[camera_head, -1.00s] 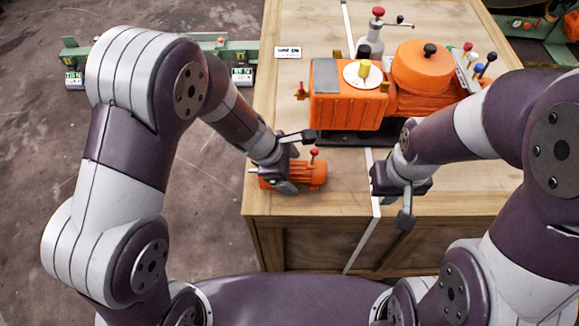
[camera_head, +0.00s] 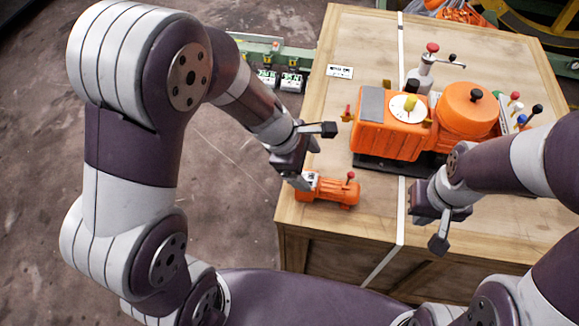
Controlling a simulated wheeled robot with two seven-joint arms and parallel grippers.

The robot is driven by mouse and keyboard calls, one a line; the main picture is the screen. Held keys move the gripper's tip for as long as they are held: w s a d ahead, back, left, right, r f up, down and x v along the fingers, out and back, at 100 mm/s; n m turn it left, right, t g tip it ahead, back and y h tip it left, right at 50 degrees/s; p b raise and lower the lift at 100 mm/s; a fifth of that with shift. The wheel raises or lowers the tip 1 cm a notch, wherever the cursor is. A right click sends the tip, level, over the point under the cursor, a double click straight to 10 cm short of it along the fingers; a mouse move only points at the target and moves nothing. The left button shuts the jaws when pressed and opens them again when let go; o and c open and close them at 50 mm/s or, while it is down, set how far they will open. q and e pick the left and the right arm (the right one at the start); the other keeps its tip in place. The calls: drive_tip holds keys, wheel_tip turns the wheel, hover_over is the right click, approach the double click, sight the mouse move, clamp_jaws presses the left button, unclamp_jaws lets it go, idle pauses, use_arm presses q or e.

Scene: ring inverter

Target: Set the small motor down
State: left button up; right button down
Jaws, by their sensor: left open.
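The small orange motor (camera_head: 333,191) with a red knob on top lies on the wooden crate top (camera_head: 330,225), near its front left corner. My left gripper (camera_head: 313,157) is open and empty, just above and to the left of the motor. Its lower finger is close to the motor's left end in the picture; I cannot tell whether they touch. My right gripper (camera_head: 436,222) is over the crate's front part, right of the motor and apart from it. Its finger gap is not clear from this angle.
A large orange machine (camera_head: 385,135) with a white dial and a round drum (camera_head: 468,108) stands behind the motor on a dark base. A small white label (camera_head: 340,72) lies at the crate's left side. A pale strip (camera_head: 401,205) crosses the crate top.

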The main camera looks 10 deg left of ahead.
use_arm(q)
drive_tip(key=s+a+r+m+y, duration=0.1)
drive_tip(key=s+a+m+y, duration=0.3)
drive_tip(key=s+a+m, duration=0.4)
drive_tip(key=a+m, duration=0.5)
drive_tip(key=m, duration=0.4)
drive_tip(key=shift+r+y, duration=0.3)
wheel_tip(320, 180, up, 10)
drive_tip(key=p, duration=1)
drive_tip(key=shift+r, duration=0.2)
